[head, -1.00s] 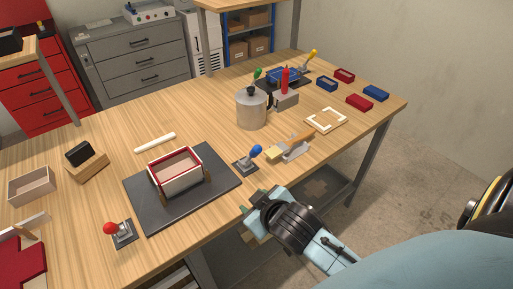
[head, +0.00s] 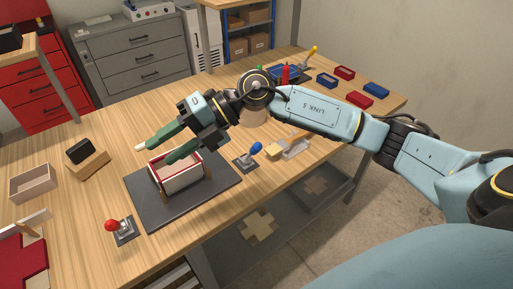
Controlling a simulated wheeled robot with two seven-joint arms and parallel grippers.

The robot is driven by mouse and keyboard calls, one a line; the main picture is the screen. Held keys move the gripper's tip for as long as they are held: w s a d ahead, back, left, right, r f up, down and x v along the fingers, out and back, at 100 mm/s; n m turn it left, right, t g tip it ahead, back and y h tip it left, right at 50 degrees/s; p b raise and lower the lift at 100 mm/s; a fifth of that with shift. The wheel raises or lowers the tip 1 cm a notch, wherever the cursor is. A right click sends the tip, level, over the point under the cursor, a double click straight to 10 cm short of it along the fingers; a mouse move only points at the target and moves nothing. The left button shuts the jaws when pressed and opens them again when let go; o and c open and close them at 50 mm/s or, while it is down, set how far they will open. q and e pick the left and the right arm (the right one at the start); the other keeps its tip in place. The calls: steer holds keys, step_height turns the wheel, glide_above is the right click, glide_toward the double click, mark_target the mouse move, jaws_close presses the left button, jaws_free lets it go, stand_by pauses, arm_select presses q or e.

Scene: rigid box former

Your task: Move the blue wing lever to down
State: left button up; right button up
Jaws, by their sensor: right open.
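The blue-knobbed lever (head: 255,149) stands on a small grey base at the right edge of the dark mat (head: 210,198). Its short stem leans up and to the right from the base. My right gripper (head: 158,152) is open, with its two green fingers apart and pointing left. It appears above the back of the red-rimmed white box (head: 178,180), to the left of the blue lever and apart from it. I cannot tell its exact height or whether it touches the box. Nothing shows between the fingers. My left gripper is not in view.
A red-knobbed lever (head: 112,226) stands at the mat's front left. A brush (head: 276,152) lies right of the blue lever. Blue and red bins (head: 359,100) sit at the far right. My right arm hides most of the metal canister.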

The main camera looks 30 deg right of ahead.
steer(key=w+d+f+h, duration=0.25)
steer(key=d+h, duration=0.35)
steer(key=d, duration=0.4)
steer(key=m+g+h, duration=0.1)
steer(key=m+h, duration=0.1)
steer(key=h, duration=0.4)
glide_toward(256, 149)
steer(key=f, duration=0.3)
steer(key=w+f, duration=0.1)
steer(key=f, duration=0.7)
steer(key=shift+w+a+f, duration=0.1)
steer(key=shift+w+a, duration=0.15)
steer(key=shift+w, duration=0.1)
jaws_close()
